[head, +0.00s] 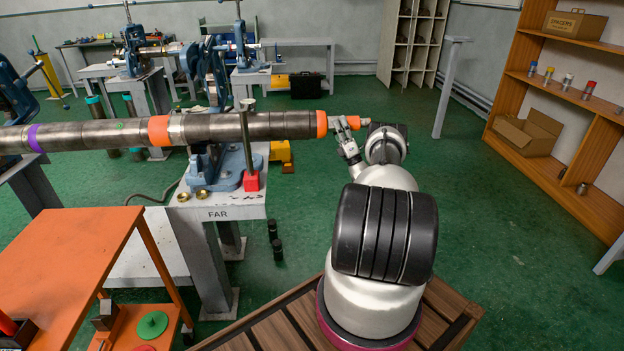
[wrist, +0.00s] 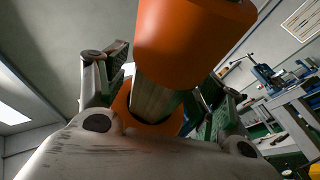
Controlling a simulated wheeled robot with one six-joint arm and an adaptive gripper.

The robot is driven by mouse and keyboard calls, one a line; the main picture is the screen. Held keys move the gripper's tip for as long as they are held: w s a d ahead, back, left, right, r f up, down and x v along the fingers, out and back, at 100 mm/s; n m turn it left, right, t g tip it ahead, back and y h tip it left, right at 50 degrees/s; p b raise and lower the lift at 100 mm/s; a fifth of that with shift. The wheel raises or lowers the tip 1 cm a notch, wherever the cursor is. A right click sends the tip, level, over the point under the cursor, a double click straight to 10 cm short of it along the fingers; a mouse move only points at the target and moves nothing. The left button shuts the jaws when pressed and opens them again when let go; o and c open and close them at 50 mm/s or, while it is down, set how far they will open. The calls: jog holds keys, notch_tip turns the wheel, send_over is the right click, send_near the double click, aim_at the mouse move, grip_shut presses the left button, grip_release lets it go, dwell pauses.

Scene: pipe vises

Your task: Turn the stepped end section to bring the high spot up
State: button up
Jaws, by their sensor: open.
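A long steel pipe (head: 90,134) runs across the head view, with purple and orange bands and a green mark on it. Its stepped end section (head: 270,125) has an orange collar (head: 321,124) and a narrower grey stub with an orange tip (head: 365,121) at the right. My gripper (head: 345,130) is at this stub. In the wrist view the collar (wrist: 190,42) is large, and the grey stub (wrist: 158,96) lies between the two open fingers of my gripper (wrist: 170,80). Whether either finger touches it I cannot tell. No clear high spot shows.
A blue vise (head: 208,100) stands on the bench marked FAR (head: 220,212). A slim post with a red base (head: 251,181) stands by the pipe. An orange table (head: 60,245) is at lower left, wooden shelves (head: 560,150) at right. Green floor is free behind my arm.

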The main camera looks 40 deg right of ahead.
jog(key=m+g+h, duration=0.1)
jog(key=m+h, duration=0.1)
jog(key=m+g+h, duration=0.2)
jog(key=shift+r+m+h, duration=0.2)
jog(key=shift+m+h, duration=0.2)
jog(key=a+f+v, duration=0.1)
jog(key=v, duration=0.7)
jog(key=s+a+f+n+g+y, duration=0.1)
jog(key=a+f+n+g+y, duration=0.55)
jog(key=a+n, duration=0.35)
jog(key=s+a+r+n+g+y, duration=0.3)
jog(key=s+a+n+g, duration=0.3)
jog(key=a+n, duration=0.2)
jog(key=s+a+r+n+g+y, duration=0.3)
jog(key=s+a+n+g, duration=0.3)
jog(key=a+n, duration=0.2)
jog(key=shift+r+n+y, duration=0.35)
jog(key=shift+r+n, duration=0.05)
jog(key=shift+r, duration=0.2)
jog(key=shift+s+a+g, duration=0.1)
jog(key=shift+s+g, duration=0.05)
jog(key=shift+g, duration=0.1)
